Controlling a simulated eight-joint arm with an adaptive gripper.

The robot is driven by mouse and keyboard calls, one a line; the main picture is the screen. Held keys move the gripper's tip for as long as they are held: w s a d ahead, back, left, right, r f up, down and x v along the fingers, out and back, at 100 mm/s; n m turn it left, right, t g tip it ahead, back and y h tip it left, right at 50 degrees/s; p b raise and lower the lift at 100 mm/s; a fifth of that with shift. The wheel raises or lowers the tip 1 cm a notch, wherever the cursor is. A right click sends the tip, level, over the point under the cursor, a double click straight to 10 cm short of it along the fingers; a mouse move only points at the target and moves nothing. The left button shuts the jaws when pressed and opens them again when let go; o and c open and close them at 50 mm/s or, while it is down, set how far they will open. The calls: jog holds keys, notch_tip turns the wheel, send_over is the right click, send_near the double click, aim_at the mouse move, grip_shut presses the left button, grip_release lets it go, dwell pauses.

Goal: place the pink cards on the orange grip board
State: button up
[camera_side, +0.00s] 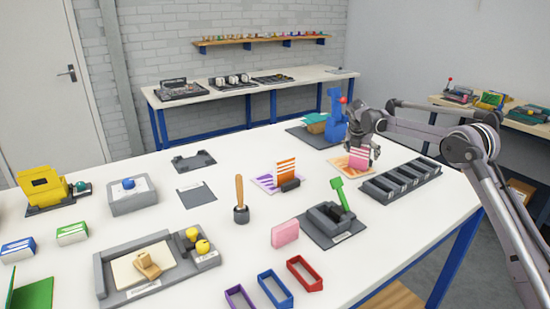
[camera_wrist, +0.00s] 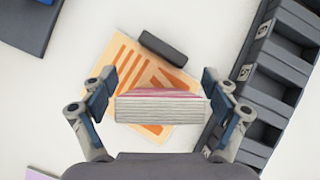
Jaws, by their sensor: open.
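The pink cards (camera_side: 357,157) form an upright stack at the orange grip board (camera_side: 340,163), below my gripper (camera_side: 366,150) in the side view. In the wrist view the stack (camera_wrist: 160,110) shows its pale layered edge and a strip of pink, over the near part of the orange-patterned board (camera_wrist: 125,62). A dark bar (camera_wrist: 163,48) lies along the board's far edge. My gripper (camera_wrist: 160,102) is open, with one finger on either side of the stack, close to its ends. Whether the stack's underside touches the board is hidden.
A dark compartment tray (camera_side: 400,180) lies just right of the board. A blue upright device (camera_side: 335,118) stands behind it. A purple board (camera_side: 265,182) with orange cards (camera_side: 287,170) sits to the left.

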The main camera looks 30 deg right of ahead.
jog(key=shift+r, duration=0.15)
jog(key=s+a+r+m+t+y, duration=0.1)
jog(key=s+a+r+m, duration=0.2)
jog(key=s+a+r, duration=0.3)
jog(key=s+a+r+m, duration=0.2)
jog(key=s+a+r, duration=0.1)
jog(key=a+r, duration=0.45)
jog(key=s+a+f+m+t+y, duration=0.1)
jog(key=s+a+f+m, duration=0.2)
jog(key=s, duration=0.6)
jog(key=s+a+f+m+t+y, duration=0.1)
jog(key=s+a+f+m+y, duration=0.1)
jog(key=s+a+m, duration=0.6)
jog(key=s+a+f+m+t+y, duration=0.1)
jog(key=s+a+f+m, duration=0.3)
jog(key=s, duration=0.5)
jog(key=a+m+y, duration=0.1)
jog(key=m, duration=0.1)
jog(key=shift+s+a+f+m+t, duration=0.15)
jog(key=shift+s+a+m+t, duration=0.1)
jog(key=shift+s+m+t, duration=0.1)
